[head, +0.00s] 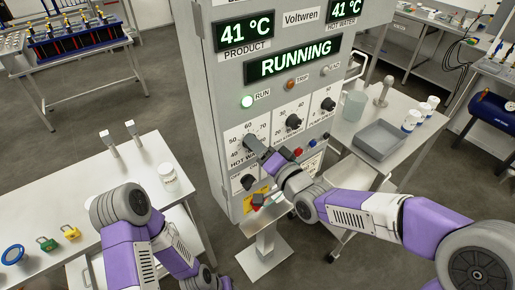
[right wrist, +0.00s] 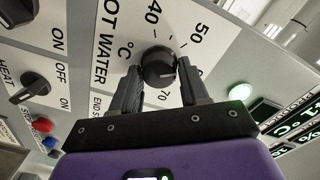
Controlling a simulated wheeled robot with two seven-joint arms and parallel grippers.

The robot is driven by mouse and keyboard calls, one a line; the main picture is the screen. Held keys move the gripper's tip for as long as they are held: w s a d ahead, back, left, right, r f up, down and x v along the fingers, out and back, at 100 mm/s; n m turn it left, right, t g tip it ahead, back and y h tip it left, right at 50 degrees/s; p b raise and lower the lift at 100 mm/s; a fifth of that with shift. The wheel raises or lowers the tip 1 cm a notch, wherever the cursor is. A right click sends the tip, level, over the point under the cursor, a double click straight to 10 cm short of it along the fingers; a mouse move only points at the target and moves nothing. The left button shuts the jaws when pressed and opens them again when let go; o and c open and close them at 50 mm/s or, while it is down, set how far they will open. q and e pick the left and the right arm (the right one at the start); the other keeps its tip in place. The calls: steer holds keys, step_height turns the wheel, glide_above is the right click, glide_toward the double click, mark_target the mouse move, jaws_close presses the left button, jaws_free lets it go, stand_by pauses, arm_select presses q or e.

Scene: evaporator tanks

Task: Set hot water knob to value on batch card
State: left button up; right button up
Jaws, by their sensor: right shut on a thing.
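The hot water knob (right wrist: 158,64) is a round black knob on a white dial plate (right wrist: 118,32) marked HOT WATER °C. My right gripper (right wrist: 161,84) is shut on it, one dark finger on each side. The marks 40, 50 and 70 show; a finger covers the 60 area. A white line on the knob shows, but its exact reading I cannot tell. In the head view my right gripper (head: 256,147) covers most of the knob at the cabinet's left dial. My left arm is at lower left; its gripper is not in view. I cannot make out a batch card.
The cabinet (head: 216,140) shows RUNNING and 41 °C for both product and hot water, with the green RUN lamp (head: 247,101) lit. Other knobs (head: 293,121) sit close by. Side tables (head: 90,185) stand left and right, one with a grey tray (head: 363,152).

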steer(key=m, duration=0.6)
steer(key=shift+f+m, duration=0.1)
steer(key=shift+m, duration=0.2)
stand_by(0.4)
steer(key=o, duration=1)
steer(key=shift+o, duration=0.2)
steer(key=p+v, duration=0.1)
steer(key=v, duration=0.6)
steer(key=shift+s+d, duration=0.2)
steer(key=shift+f, duration=0.1)
